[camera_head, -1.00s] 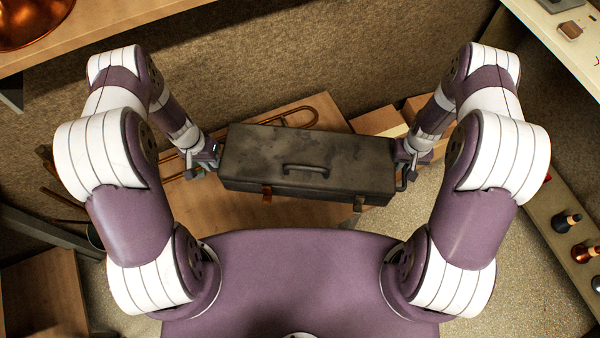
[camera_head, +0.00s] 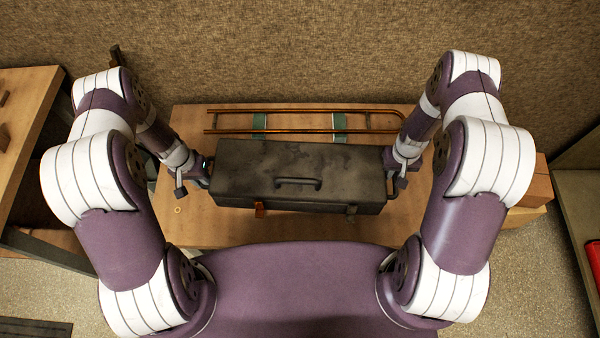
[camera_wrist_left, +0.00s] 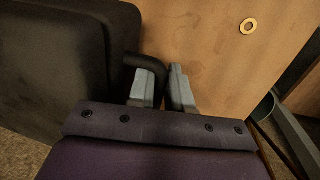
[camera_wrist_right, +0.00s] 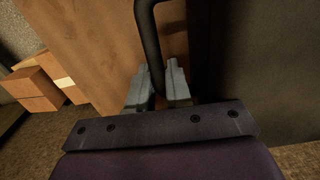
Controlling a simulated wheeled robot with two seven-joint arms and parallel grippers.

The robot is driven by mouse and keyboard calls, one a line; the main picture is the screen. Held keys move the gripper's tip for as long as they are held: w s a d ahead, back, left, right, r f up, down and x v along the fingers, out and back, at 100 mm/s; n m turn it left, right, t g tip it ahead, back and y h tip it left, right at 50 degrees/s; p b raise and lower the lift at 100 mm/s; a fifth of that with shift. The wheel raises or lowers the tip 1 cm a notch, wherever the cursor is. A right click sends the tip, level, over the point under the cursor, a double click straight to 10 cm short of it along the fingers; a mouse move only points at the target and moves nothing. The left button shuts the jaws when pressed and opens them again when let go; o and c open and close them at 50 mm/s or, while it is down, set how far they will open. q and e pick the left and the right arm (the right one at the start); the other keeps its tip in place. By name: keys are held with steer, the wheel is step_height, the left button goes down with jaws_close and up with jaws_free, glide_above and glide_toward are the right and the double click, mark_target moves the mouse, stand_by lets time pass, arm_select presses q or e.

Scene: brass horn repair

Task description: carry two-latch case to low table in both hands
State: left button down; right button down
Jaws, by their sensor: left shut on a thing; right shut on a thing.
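The two-latch case (camera_head: 300,172) is a dark, worn box with a top handle and two latches on its near side, one orange-brown. It is held level between my grippers, in front of and over the low wooden table (camera_head: 210,225). My left gripper (camera_head: 200,175) is shut on the case's left end handle, a dark bar also seen in the left wrist view (camera_wrist_left: 150,66). My right gripper (camera_head: 396,163) is shut on the right end handle, which shows in the right wrist view (camera_wrist_right: 150,40). The gap between case and tabletop is hard to judge.
A brass slide (camera_head: 300,111) lies on green-grey supports along the table's far side. A brass ring (camera_wrist_left: 249,26) lies on the tabletop at left. A wooden bench (camera_head: 30,110) stands at left, a shelf (camera_head: 580,215) at right.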

arm_select(q)
steer(key=shift+r, duration=0.2)
arm_select(e)
steer(key=shift+r, duration=0.2)
arm_select(q)
steer(key=shift+f, duration=0.1)
arm_select(e)
steer(key=shift+f, duration=0.1)
